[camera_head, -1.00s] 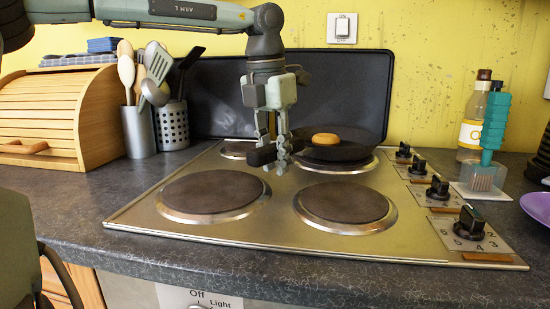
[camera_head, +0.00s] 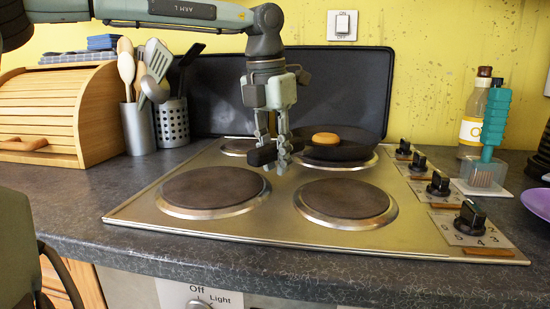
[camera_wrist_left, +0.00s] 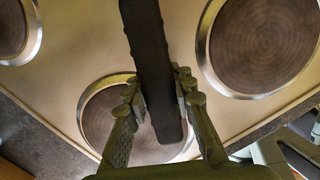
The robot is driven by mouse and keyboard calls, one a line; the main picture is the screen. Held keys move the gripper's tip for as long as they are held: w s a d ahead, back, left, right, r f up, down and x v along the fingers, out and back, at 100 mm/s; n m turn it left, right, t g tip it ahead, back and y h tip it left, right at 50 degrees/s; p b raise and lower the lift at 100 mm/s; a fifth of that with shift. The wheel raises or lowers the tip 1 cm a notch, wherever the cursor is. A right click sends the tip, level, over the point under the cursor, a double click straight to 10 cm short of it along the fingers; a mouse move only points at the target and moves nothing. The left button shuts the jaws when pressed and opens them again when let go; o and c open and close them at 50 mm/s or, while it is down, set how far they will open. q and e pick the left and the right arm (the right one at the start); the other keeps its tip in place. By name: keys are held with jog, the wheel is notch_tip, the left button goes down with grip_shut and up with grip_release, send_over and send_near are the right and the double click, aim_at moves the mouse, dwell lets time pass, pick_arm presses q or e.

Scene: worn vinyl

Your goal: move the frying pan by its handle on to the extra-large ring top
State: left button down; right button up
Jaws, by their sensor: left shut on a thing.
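The black frying pan (camera_head: 350,152) is over the back right ring top, with a round golden-brown item (camera_head: 325,138) in it. Its handle (camera_head: 262,155) points left and toward the front. My left gripper (camera_head: 273,155) comes down from above and is shut on the handle. In the left wrist view the dark handle (camera_wrist_left: 148,50) runs between the fingers (camera_wrist_left: 155,100). The front left ring top (camera_head: 213,190) and front right ring top (camera_head: 345,201) are bare. The back left ring top (camera_head: 237,146) is partly hidden by the gripper. My right gripper is not in view.
A black panel (camera_head: 215,90) stands behind the hob. Control knobs (camera_head: 470,217) line its right side. Utensil pots (camera_head: 172,123) and a wooden bread bin (camera_head: 55,110) stand left. A bottle (camera_head: 474,115) and a teal-handled brush (camera_head: 493,120) stand right.

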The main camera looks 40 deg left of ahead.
pick_arm(q)
jog(key=c, duration=1.2)
grip_release()
jog(key=shift+s+f, duration=0.1)
jog(key=shift+f, duration=0.1)
jog(key=shift+r, duration=0.25)
jog(key=shift+s+r+p, duration=0.25)
jog(key=shift+r+p, duration=1.25)
jog(key=shift+r, duration=0.45)
jog(key=shift+s+r+p, duration=0.2)
jog(key=shift+r+p, duration=1.25)
jog(key=shift+r, duration=0.5)
notch_tip(320, 180, up, 12)
jog(key=s, duration=0.1)
jog(key=shift+s, duration=0.3)
